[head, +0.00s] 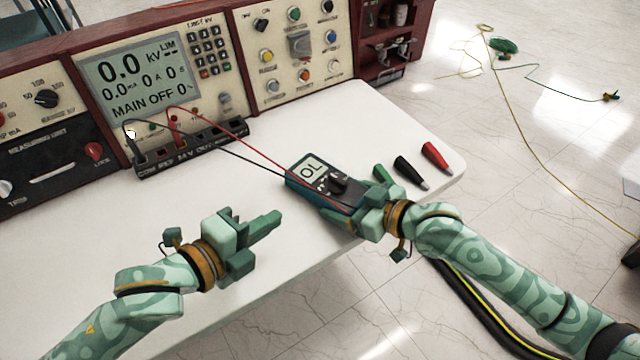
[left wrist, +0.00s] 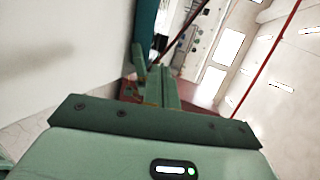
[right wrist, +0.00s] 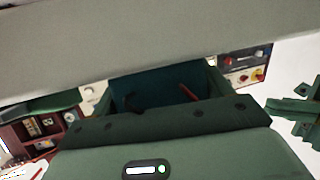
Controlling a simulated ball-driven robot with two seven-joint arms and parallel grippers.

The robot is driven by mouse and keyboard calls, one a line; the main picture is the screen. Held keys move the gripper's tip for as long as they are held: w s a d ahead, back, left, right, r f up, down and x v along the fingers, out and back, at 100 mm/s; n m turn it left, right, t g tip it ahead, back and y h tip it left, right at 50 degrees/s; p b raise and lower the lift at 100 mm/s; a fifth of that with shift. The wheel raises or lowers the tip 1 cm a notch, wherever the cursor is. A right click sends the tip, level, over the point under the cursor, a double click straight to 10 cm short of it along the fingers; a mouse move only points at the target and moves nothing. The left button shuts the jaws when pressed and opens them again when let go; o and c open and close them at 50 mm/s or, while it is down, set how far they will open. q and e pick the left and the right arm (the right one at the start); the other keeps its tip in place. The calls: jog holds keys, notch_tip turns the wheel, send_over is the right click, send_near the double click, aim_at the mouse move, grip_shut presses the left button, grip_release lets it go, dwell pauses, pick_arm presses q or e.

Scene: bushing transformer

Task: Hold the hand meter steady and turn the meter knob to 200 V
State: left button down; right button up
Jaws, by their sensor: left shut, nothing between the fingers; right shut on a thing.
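The hand meter (head: 297,183) is dark with a teal case and its screen reads OL. It lies tilted over the white table in the head view, with its knob (head: 338,184) on the upper face. My right gripper (head: 369,205) is shut on the meter's near end; the teal case also fills the space between its fingers in the right wrist view (right wrist: 165,90). My left gripper (head: 272,220) is shut and empty, to the left of the meter and apart from it. The knob's exact setting is too small to read.
Red and black leads (head: 240,134) run from the meter to a socket strip (head: 190,151) before the test console (head: 150,80). Red, black and green clips (head: 436,155) lie by the table's right edge. The white table (head: 110,250) is clear at the left.

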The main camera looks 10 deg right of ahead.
aim_at(329, 177)
pick_arm(q)
jog(key=x, duration=0.9)
jog(key=r+x, duration=0.1)
jog(key=x, duration=0.3)
jog(key=shift+w+d, duration=0.2)
jog(key=shift+d, duration=0.1)
jog(key=shift+w+d, duration=0.25)
jog(key=shift+w, duration=0.85)
jog(key=shift+w+d, duration=0.15)
jog(key=shift+w, duration=0.3)
jog(key=shift+s+d, duration=0.1)
jog(key=shift+s, duration=0.05)
dwell(0.4)
